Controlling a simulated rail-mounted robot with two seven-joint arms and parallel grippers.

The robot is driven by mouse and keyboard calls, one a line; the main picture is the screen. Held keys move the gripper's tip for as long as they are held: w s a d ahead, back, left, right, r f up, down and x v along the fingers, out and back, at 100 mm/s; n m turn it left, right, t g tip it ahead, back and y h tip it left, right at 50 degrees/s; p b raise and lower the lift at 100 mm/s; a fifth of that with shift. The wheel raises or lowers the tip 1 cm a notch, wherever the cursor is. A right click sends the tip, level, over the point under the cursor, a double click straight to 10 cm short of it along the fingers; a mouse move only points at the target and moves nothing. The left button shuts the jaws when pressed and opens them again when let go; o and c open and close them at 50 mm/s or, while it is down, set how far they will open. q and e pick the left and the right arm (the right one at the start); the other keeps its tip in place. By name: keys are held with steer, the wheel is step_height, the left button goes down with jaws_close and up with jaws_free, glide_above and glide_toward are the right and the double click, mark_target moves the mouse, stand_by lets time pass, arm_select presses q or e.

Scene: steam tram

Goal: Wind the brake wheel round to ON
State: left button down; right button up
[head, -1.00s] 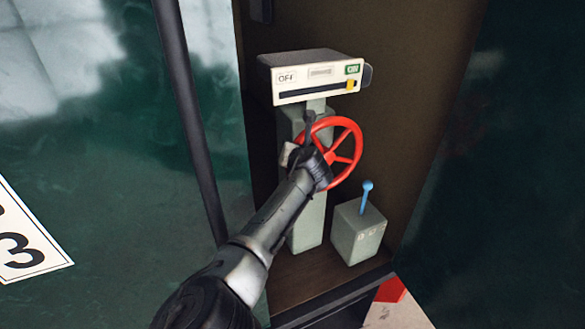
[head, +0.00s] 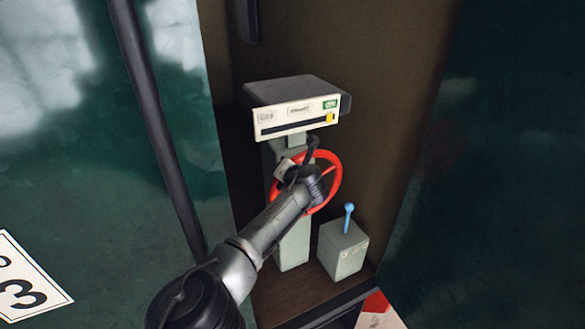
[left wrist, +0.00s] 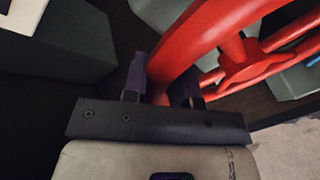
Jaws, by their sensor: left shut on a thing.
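The red brake wheel (head: 338,182) is on a grey-green pedestal (head: 294,245) in the tram's doorway. Above it, a box has a white panel (head: 290,122) with a slot. Its yellow marker (head: 330,118) stands at the right end, under the green ON label (head: 330,104). The left-hand label is too small to read now. My left gripper (left wrist: 160,85) is shut on the rim of the wheel, which also shows in the left wrist view (left wrist: 190,45). In the head view my wrist hides the fingers and part of the wheel. My right gripper is not in view.
A small grey box (head: 342,250) with a blue lever (head: 348,217) stands low to the right of the pedestal. Dark green body panels (head: 490,180) flank the doorway. A dark upright rail (head: 155,125) runs left of it.

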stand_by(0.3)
arm_select(q)
steer(key=c, duration=0.9)
jaws_free()
steer(key=shift+s+d, duration=0.1)
